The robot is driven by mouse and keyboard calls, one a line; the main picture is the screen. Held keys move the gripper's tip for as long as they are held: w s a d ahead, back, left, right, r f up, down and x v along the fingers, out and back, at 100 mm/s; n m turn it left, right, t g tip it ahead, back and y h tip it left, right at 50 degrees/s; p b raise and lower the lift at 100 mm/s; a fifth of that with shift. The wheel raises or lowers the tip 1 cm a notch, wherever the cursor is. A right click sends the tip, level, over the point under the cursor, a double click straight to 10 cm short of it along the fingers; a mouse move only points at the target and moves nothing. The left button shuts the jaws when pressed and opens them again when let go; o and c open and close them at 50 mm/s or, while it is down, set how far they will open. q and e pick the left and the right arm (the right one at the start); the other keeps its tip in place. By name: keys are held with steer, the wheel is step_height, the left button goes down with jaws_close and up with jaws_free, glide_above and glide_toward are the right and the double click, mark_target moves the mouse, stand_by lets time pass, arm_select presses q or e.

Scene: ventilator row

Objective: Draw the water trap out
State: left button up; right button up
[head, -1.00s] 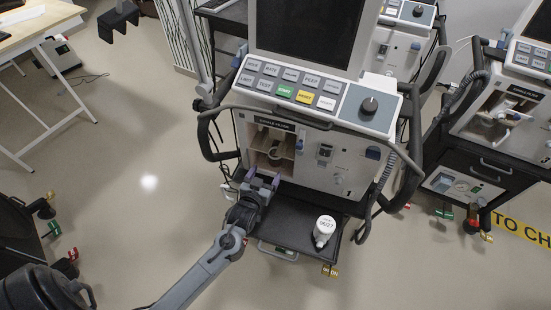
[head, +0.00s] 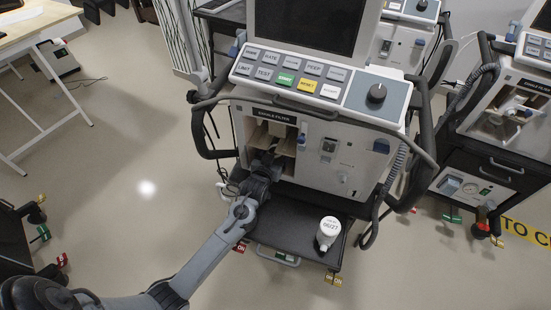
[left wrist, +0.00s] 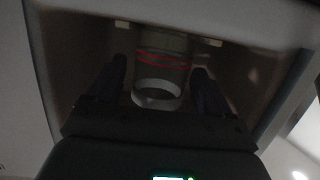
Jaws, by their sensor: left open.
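The water trap (left wrist: 163,68) appears in the left wrist view as a dim cylinder with red lines and a pale ring at its lower end. It is inside the open compartment (head: 252,133) under the "exhale filter" label on the middle ventilator. My left gripper (left wrist: 159,78) has its fingers inside the compartment, one on each side of the cylinder, open with gaps visible. In the head view my left gripper (head: 267,156) reaches into the opening and hides most of the trap.
The ventilator's black shelf (head: 290,225) is below the compartment, with free room left of the bottle. Compartment walls are close around my fingers. A knob panel (head: 376,97) and screen are above. Another ventilator (head: 500,120) stands at the right.

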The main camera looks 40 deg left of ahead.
arm_select(q)
steer(key=shift+w+a, duration=0.1)
steer(key=shift+w, duration=0.1)
steer(key=shift+p, duration=0.3)
stand_by(0.4)
steer(key=shift+c, duration=0.3)
steer(key=c, duration=0.9)
steer(key=shift+r+p, duration=0.25)
steer(key=shift+p, duration=0.05)
steer(key=shift+r+p, duration=0.25)
steer(key=shift+p, duration=0.1)
steer(key=shift+s, duration=0.1)
